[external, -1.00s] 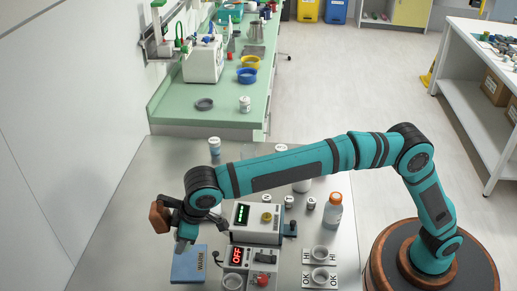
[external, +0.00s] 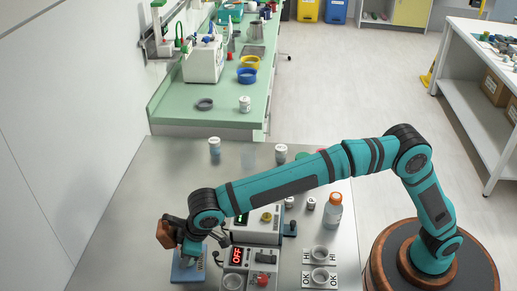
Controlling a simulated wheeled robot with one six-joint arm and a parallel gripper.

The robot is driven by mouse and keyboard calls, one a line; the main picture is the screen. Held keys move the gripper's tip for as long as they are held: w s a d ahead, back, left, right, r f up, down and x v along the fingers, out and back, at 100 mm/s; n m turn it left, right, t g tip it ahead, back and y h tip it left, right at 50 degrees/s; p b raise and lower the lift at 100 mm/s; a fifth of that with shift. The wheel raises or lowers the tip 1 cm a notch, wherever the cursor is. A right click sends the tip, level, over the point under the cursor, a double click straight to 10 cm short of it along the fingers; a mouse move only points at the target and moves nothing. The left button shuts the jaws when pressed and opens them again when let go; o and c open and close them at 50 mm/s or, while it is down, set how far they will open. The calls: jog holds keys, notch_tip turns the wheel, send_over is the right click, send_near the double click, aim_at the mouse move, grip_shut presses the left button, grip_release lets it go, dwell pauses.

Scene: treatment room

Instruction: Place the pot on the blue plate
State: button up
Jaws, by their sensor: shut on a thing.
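The blue plate (external: 178,277), marked WARM in the earlier picture, lies on the steel table at the front left, left of the box with the red OFF display. My gripper (external: 188,254) points down right over the plate, low, and partly covers it and its lettering. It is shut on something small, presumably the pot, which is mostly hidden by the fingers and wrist. I cannot tell whether the held thing touches the plate.
The OFF box (external: 236,261) stands close right of the plate, with a white device (external: 262,233) behind it. A white-capped jar (external: 214,147) stands farther back.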

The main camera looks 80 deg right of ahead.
jog(key=o, duration=1)
jog(key=shift+c, duration=0.2)
jog(key=v, duration=1.2)
jog(key=shift+r, duration=0.2)
jog(key=s+d+r+t, duration=0.3)
jog(key=s+d+r, duration=0.5)
jog(key=s+d, duration=0.3)
jog(key=s+d+r+t, duration=0.3)
jog(key=s+d+r, duration=0.55)
jog(key=s, duration=0.35)
jog(key=s+d+f+m+t, duration=0.1)
jog(key=s+d+t, duration=0.2)
jog(key=s, duration=1.2)
jog(key=s+d+f+t, duration=0.2)
jog(key=s+d, duration=0.5)
jog(key=s, duration=0.9)
jog(key=shift+d+m+t+h, duration=0.4)
jog(key=shift+t, duration=0.5)
